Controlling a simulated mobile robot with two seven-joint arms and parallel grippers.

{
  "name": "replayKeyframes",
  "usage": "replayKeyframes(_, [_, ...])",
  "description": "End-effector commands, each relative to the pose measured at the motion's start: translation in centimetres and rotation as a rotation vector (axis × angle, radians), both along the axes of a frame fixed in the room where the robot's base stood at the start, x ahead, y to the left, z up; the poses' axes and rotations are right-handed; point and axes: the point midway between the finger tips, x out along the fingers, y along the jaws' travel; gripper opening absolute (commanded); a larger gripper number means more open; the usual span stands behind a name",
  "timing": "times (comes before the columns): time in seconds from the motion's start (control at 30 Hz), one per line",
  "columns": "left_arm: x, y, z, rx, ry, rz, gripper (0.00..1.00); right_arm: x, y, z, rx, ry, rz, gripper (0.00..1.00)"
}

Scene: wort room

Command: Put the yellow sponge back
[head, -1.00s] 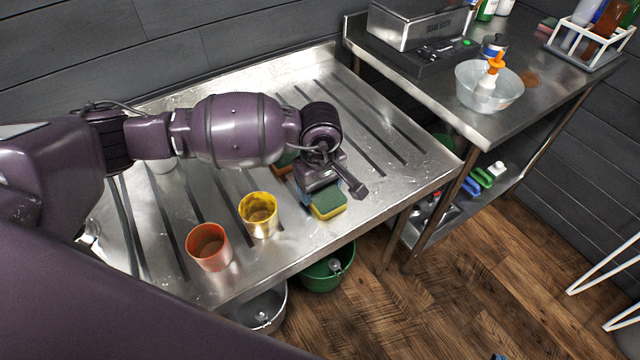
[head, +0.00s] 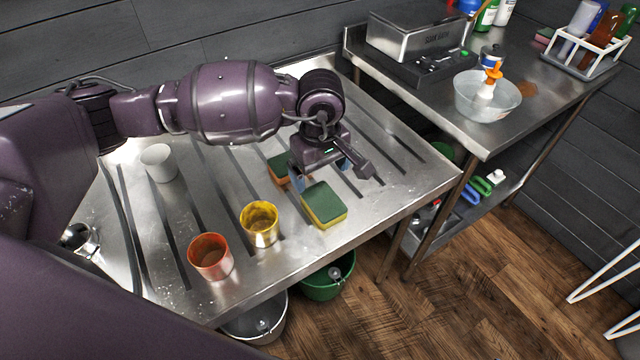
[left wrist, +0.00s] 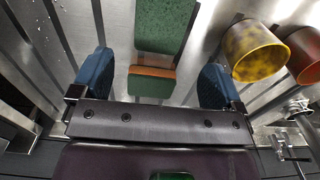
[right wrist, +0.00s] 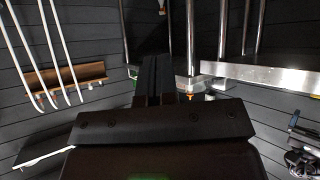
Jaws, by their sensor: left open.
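The yellow sponge (head: 324,206), with a green top, lies flat on the slatted steel drainboard (head: 400,190) near its front edge, right of the yellow cup. It also shows at the top of the left wrist view (left wrist: 165,25). A second sponge, orange with a green top (head: 279,168), lies behind it, partly hidden by my gripper. My left gripper (head: 321,172) is open and empty above and behind the yellow sponge. In the left wrist view its blue fingertips (left wrist: 155,80) stand wide apart, with the orange sponge between them in the picture. My right gripper (right wrist: 155,82) looks shut and empty, away from the drainboard.
A yellow cup (head: 260,224), an orange cup (head: 210,257) and a white cup (head: 158,163) stand on the drainboard. A steel side table (head: 530,100) at the right bears a clear bowl (head: 487,97) and a bottle rack (head: 585,52). Buckets stand below.

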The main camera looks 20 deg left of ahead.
Motion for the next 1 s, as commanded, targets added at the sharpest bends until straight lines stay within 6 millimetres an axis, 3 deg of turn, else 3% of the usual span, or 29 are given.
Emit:
replayKeyframes(0.1, [0.0, 0.0, 2.0, 0.0, -0.003, -0.001, 0.93, -0.3, -0.1, -0.2, 0.0, 0.007, -0.002, 0.0])
replayKeyframes(0.3, [0.0, 0.0, 3.8, -0.001, -0.002, 0.0, 0.93, -0.8, -0.1, -0.5, 0.0, 0.017, -0.004, 0.0])
replayKeyframes(1.0, [0.0, 0.0, 4.1, 0.0, 0.0, 0.0, 0.93, 0.3, 0.0, 0.3, -0.003, -0.006, 0.004, 0.0])
